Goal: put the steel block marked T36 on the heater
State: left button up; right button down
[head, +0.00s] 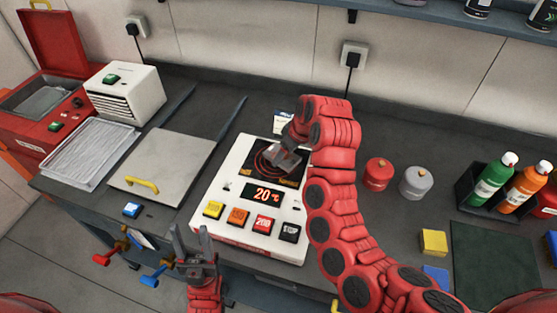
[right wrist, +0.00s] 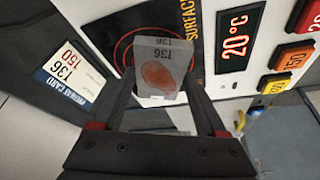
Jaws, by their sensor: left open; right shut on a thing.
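The steel block marked T36 (right wrist: 162,68) is clear in the right wrist view, grey with an orange-brown patch on its face. My right gripper (head: 284,158) is shut on it, with one finger on each side, over the ringed hot surface (right wrist: 124,50) of the heater. I cannot tell whether the block touches the surface. The white heater (head: 232,188) has a display (head: 266,194) reading 20 °C and yellow, orange, red and black STOP buttons. My left gripper (head: 193,238) is open and empty in front of the heater's near left corner.
A preheat card (right wrist: 72,78) reading T36 and 150 stands beside the heater. A plate with a yellow handle (head: 165,165) lies left of the heater. Red (head: 378,174) and grey (head: 416,183) canisters and a bottle rack (head: 470,205) stand to the right.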

aim_at(277, 150)
jog(key=shift+w+a+r+p, duration=0.1)
jog(key=shift+w+a+p, duration=0.55)
jog(key=shift+w, duration=0.25)
jog(key=shift+w+a+f, duration=0.2)
jog(key=shift+w+a, duration=0.05)
jog(key=shift+w, duration=0.05)
jog(key=shift+f+p, duration=0.2)
jog(key=shift+p, duration=0.3)
notch_tip(277, 150, down, 3)
jog(key=shift+f+p, duration=0.1)
jog(key=shift+p, duration=0.85)
jog(key=shift+f+b, duration=0.15)
jog(key=shift+b, duration=0.15)
grip_release()
